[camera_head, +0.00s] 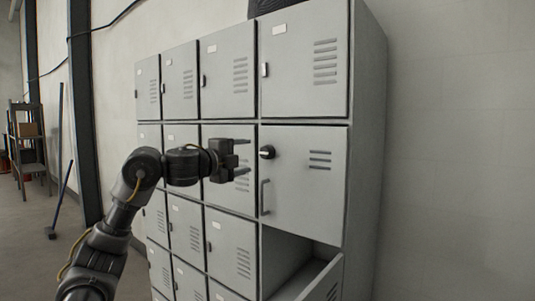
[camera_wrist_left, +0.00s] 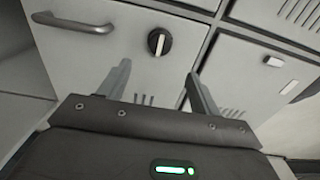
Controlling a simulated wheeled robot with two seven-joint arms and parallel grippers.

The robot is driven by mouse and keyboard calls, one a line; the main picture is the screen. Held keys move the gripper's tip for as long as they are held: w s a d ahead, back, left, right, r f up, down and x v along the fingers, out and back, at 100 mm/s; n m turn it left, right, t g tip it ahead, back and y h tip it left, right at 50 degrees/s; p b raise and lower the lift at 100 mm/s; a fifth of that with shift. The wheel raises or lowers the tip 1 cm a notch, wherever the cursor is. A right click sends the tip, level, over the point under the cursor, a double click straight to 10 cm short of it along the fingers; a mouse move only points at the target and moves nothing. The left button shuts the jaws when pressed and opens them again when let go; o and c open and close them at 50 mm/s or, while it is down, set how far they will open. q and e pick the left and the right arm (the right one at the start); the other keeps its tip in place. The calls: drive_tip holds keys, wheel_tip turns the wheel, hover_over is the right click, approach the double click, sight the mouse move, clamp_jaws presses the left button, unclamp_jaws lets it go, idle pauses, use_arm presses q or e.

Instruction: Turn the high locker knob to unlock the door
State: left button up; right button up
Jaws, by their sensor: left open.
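The black knob (camera_head: 267,152) sits on a grey locker door (camera_head: 310,190) in the right column, below the top door. In the left wrist view the knob (camera_wrist_left: 159,41) is a round black dial with a pale bar across it, just beyond the fingertips. My left gripper (camera_head: 242,156) is open, with its two fingers one above the other, to the left of the knob and apart from it. In the left wrist view the gripper (camera_wrist_left: 158,75) has nothing between its fingers. The door looks shut. My right gripper is not in view.
A bar handle (camera_head: 264,197) is on the same door below the knob. Beneath it a lower door (camera_head: 322,282) stands open from its compartment. Other grey locker doors (camera_head: 228,72) surround it. A shelf rack (camera_head: 28,150) stands far left. The wall at right is bare.

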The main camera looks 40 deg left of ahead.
sight(264, 153)
use_arm(q)
drive_tip(key=w+p, duration=0.1)
drive_tip(key=w, duration=0.1)
drive_tip(key=w+p, duration=0.1)
drive_tip(key=w, duration=0.2)
drive_tip(key=w+p, duration=0.1)
drive_tip(key=w, duration=0.2)
drive_tip(key=shift+w+a, duration=0.25)
drive_tip(key=shift+a, duration=0.15)
drive_tip(key=shift+w, duration=0.45)
drive_tip(key=shift+w+a+f, duration=0.1)
drive_tip(key=shift+w, duration=0.1)
drive_tip(key=c, duration=0.7)
drive_tip(key=shift+c, duration=1.4)
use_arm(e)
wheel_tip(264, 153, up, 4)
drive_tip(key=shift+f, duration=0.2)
